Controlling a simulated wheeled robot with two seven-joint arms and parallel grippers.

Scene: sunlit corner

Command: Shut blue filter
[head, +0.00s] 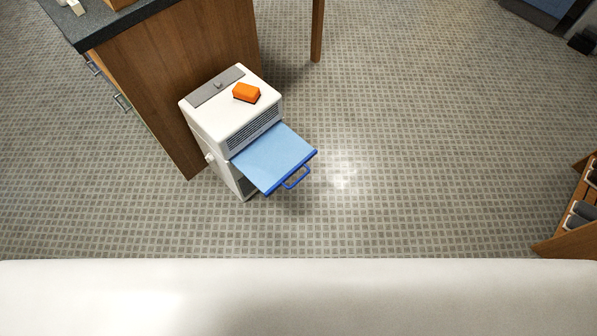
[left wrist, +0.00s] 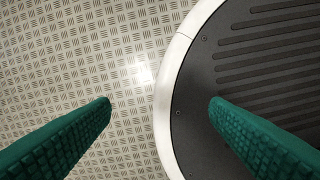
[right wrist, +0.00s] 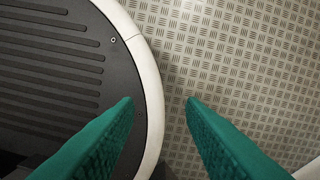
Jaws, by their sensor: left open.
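The blue filter (head: 272,158) is a light blue panel with a darker blue edge and a blue loop handle (head: 296,178). It sticks out from the front of a white box-shaped appliance (head: 205,118), toward the lower right in the head view. My left gripper (left wrist: 158,104) shows only in the left wrist view, its green fingers apart and empty above the floor and the edge of my base. My right gripper (right wrist: 160,102) shows only in the right wrist view, its green fingers apart with nothing between them. Neither gripper is near the filter.
An orange block (head: 246,92) lies on top of the appliance. A wooden desk (head: 175,75) with a dark top stands directly behind and left of it. A wooden rack (head: 567,238) stands at the right edge. The tiled floor (head: 430,140) in front and right is clear.

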